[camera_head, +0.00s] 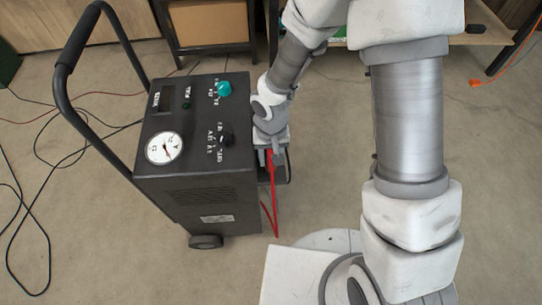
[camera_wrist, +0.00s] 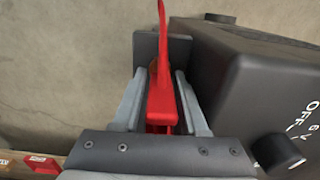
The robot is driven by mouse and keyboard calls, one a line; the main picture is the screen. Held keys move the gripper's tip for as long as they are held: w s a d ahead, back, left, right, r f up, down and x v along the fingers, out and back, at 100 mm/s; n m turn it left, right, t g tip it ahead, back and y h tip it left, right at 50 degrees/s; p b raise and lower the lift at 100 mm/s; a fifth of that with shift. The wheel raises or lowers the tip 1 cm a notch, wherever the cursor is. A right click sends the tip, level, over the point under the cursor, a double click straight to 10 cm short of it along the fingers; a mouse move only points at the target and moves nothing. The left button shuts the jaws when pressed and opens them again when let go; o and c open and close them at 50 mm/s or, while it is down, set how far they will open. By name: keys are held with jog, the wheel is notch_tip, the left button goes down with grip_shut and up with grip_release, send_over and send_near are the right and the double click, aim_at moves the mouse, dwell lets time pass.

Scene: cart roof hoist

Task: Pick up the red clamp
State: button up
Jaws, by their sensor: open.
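The red clamp (camera_wrist: 162,98) lies between the two grey fingers of my gripper (camera_wrist: 163,78) in the wrist view. My gripper is open, with a finger on either side of the clamp. A red cable (camera_wrist: 162,25) runs from the clamp's far end. In the head view my gripper (camera_head: 272,152) is beside the right side of the black cart (camera_head: 210,185). The clamp is mostly hidden there by my gripper, and the red cable (camera_head: 268,205) hangs below.
The cart's top has a round gauge (camera_head: 164,148), a teal knob (camera_head: 223,88) and a black knob (camera_head: 225,138). A dark plate (camera_wrist: 175,48) stands just beyond the fingertips. The cart's handle (camera_head: 75,110) rises at left. Cables (camera_head: 40,215) lie on the floor at left.

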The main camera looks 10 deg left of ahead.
grip_shut()
dwell(1.4)
